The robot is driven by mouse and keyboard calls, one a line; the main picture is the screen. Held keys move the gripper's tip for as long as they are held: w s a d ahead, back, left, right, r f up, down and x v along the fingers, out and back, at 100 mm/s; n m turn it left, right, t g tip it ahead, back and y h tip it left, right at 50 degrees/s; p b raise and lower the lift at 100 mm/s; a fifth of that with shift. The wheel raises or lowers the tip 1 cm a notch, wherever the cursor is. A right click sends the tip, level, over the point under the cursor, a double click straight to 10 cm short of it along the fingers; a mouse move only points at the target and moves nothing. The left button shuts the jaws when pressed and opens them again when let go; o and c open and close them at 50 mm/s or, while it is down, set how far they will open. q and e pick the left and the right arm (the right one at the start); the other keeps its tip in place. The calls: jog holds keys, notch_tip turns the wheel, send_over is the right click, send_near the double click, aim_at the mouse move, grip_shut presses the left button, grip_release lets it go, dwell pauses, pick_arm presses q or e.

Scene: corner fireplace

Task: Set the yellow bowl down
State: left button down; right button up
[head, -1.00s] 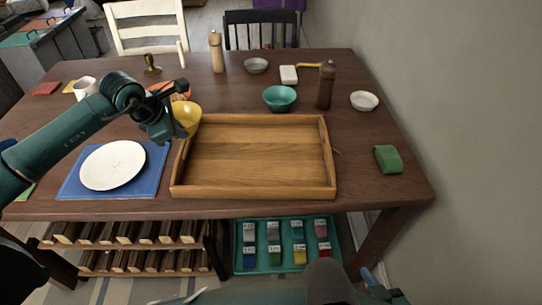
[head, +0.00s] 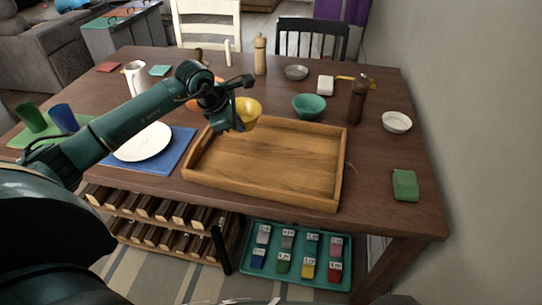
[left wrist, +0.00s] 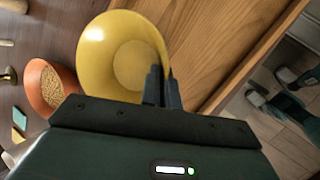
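The yellow bowl (head: 249,110) is at the far left corner of the wooden tray (head: 290,165) in the head view. My left gripper (head: 236,118) is shut on its rim. In the left wrist view the yellow bowl (left wrist: 105,45) is tipped in the picture and looks empty, with the fingers (left wrist: 162,82) at its rim. The bowl seems to be held over the tray's edge; I cannot tell its exact height. The tray is empty. My right gripper is not in view.
An orange bowl of grain (left wrist: 67,83) stands close to the yellow bowl. A teal bowl (head: 309,106), a dark pepper mill (head: 357,100) and a white bowl (head: 397,122) stand beyond the tray. A white plate (head: 142,142) lies on a blue mat at left.

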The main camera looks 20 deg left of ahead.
pick_arm(q)
notch_tip(320, 180, down, 6)
jog(key=shift+r, duration=0.2)
notch_tip(320, 180, down, 4)
jog(key=shift+f+p, duration=0.1)
jog(key=shift+p, duration=0.2)
jog(key=c, duration=2.1)
grip_release()
jog(key=shift+f, duration=0.15)
jog(key=o, duration=0.4)
jog(key=shift+o, duration=0.3)
